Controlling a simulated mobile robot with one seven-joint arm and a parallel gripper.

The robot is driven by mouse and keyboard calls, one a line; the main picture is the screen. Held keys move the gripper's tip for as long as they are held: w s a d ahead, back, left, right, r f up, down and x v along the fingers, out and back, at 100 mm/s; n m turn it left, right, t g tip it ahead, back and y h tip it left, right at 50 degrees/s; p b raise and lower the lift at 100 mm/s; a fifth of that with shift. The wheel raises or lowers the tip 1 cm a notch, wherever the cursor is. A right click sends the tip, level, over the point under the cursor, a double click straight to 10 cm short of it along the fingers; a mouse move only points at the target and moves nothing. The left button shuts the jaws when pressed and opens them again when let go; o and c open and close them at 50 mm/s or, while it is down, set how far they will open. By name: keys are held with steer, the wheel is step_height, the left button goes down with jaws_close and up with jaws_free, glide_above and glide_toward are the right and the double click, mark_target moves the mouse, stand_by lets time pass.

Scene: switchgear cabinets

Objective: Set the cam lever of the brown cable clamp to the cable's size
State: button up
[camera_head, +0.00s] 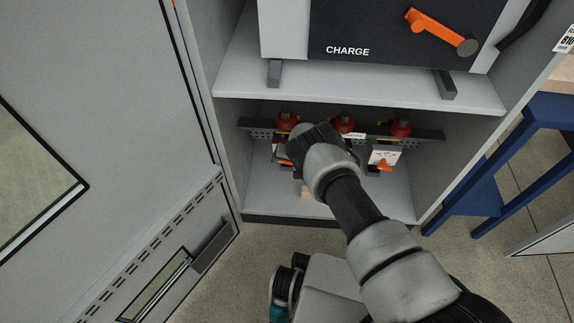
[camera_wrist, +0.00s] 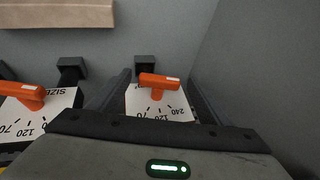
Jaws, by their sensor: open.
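My gripper (camera_wrist: 158,80) is open in the wrist view, one dark finger on each side of an orange cam lever (camera_wrist: 159,81). No contact shows. The lever lies nearly level across a white size plate (camera_wrist: 146,102), its pale end to the right; the upside-down plate reads 70, 120 and 240. A second orange lever (camera_wrist: 22,92) sits on another plate at left, outside the fingers. In the head view my arm's end covers part of the clamp row, and an orange lever (camera_head: 383,165) shows at its right. I cannot tell which clamp is the brown one, nor see its cable size.
The clamps with red tops (camera_head: 344,123) sit on a grey rail (camera_head: 425,134) in the lower bay, under a shelf (camera_head: 360,88). A grey wall is close right in the wrist view. A tan block (camera_wrist: 55,14) lies at top left. A blue frame (camera_head: 480,185) stands outside.

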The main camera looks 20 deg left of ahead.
steer(key=c, duration=1)
steer(key=shift+c, duration=0.2)
steer(key=shift+d+p, duration=0.15)
steer(key=shift+p, duration=0.25)
steer(key=shift+y, duration=0.5)
steer(key=shift+w+d+f+m+y+p, duration=0.1)
steer(key=shift+d+m+y+p, duration=0.2)
steer(key=shift+y+p, duration=0.25)
steer(key=y+b, duration=0.1)
steer(key=g+y, duration=0.1)
steer(key=y, duration=0.1)
steer(key=shift+d+f+m+y+b, duration=0.15)
steer(key=shift+f+m+y+b, duration=0.15)
steer(key=shift+m+b, duration=0.1)
